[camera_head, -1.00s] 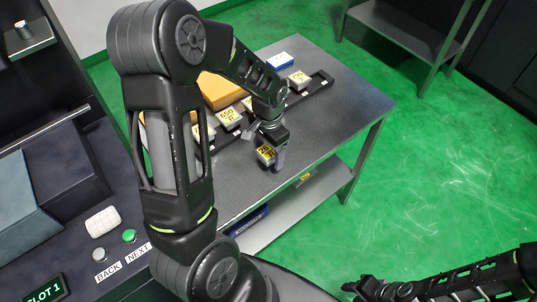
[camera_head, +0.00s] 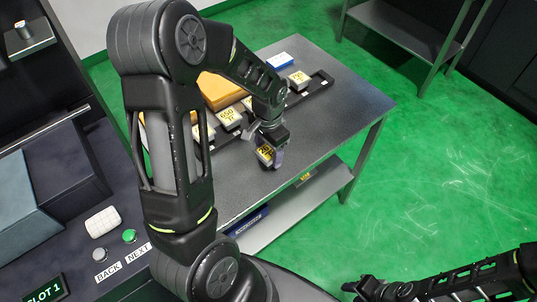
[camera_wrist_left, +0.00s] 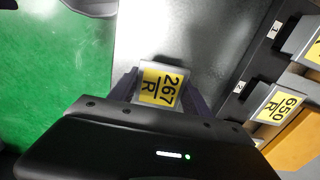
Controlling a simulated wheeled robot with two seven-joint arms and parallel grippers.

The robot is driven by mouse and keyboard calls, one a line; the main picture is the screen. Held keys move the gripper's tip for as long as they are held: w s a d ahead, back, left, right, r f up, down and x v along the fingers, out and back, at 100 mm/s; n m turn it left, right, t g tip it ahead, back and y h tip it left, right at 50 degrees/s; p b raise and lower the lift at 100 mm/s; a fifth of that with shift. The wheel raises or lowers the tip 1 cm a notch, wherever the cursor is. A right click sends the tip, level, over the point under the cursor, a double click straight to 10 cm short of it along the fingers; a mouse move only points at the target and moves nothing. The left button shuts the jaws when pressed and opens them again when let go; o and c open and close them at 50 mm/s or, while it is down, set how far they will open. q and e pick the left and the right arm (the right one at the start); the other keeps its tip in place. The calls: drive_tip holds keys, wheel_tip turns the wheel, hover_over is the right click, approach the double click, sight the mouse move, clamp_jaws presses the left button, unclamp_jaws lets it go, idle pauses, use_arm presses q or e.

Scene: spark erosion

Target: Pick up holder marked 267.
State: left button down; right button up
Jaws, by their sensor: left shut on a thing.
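The holder marked 267 (camera_wrist_left: 160,84) has a yellow label reading "267 R" and a grey body. In the left wrist view it sits between the two fingers of my left gripper (camera_wrist_left: 158,95), which is shut on it. In the head view the left gripper (camera_head: 268,152) holds the holder (camera_head: 265,154) over the front part of the grey table (camera_head: 330,115); the gap to the tabletop is hard to judge. My right gripper (camera_head: 362,288) is at the bottom right, partly cut off and dark, away from the table; its finger opening is unclear.
A dark rack with numbered slots holds other yellow-labelled holders, including one marked 650 (camera_head: 228,117) and another (camera_head: 299,78) at its far end. An orange box (camera_head: 220,90) and a blue-white box (camera_head: 280,61) stand behind. The table's right part is clear.

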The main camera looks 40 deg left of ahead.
sight(269, 151)
use_arm(q)
wheel_tip(269, 151, up, 10)
drive_tip(key=shift+r+b, duration=0.1)
drive_tip(key=shift+b, duration=0.55)
idle(0.5)
